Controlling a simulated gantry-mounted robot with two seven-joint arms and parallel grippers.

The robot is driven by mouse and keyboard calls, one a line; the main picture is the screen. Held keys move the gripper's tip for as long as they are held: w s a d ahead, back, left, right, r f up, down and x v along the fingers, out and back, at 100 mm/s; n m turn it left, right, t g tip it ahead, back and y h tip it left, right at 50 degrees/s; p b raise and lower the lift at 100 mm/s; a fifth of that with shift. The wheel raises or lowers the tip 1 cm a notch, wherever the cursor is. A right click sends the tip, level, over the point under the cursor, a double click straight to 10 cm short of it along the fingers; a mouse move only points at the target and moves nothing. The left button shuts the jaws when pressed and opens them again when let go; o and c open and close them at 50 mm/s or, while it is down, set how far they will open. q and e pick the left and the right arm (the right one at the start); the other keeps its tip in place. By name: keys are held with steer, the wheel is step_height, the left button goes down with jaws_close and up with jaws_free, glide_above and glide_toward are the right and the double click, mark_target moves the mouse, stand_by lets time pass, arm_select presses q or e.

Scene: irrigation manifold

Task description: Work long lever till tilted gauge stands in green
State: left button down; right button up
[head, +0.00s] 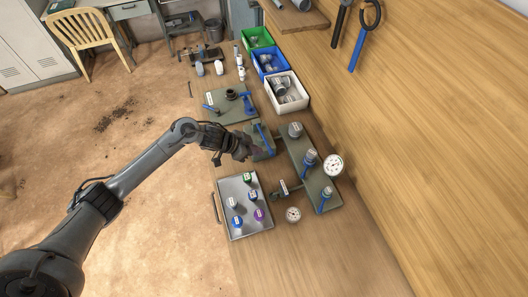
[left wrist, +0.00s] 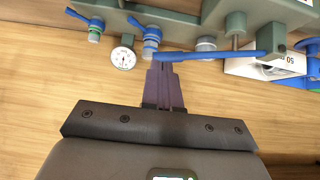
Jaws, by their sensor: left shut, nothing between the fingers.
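The long blue lever (head: 264,139) stands on a small green base beside the grey-green manifold plate (head: 305,165). In the left wrist view the lever (left wrist: 215,54) runs across the picture. My left gripper (head: 247,150) is shut and empty; its fingertips (left wrist: 163,66) are close to the lever's left end, but contact cannot be told. A large white gauge (head: 333,165) stands at the manifold's right side and a smaller one (head: 293,214) is nearer the front. One gauge (left wrist: 123,58) shows in the left wrist view. Needles and green zones are too small to read. My right gripper is out of view.
Two blue-handled valves (head: 309,160) (head: 323,200) rise from the manifold. A metal tray (head: 235,185) with several coloured-top parts lies at the front left. Green, blue and white bins (head: 287,104) line the back. The bench is clear at the front right.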

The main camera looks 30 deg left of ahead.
arm_select(q)
steer(key=v, duration=0.4)
steer(key=shift+s+a+r, duration=0.15)
steer(key=shift+s+r, duration=0.05)
steer(key=shift+r, duration=0.15)
stand_by(0.4)
steer(key=shift+f, duration=0.1)
stand_by(0.7)
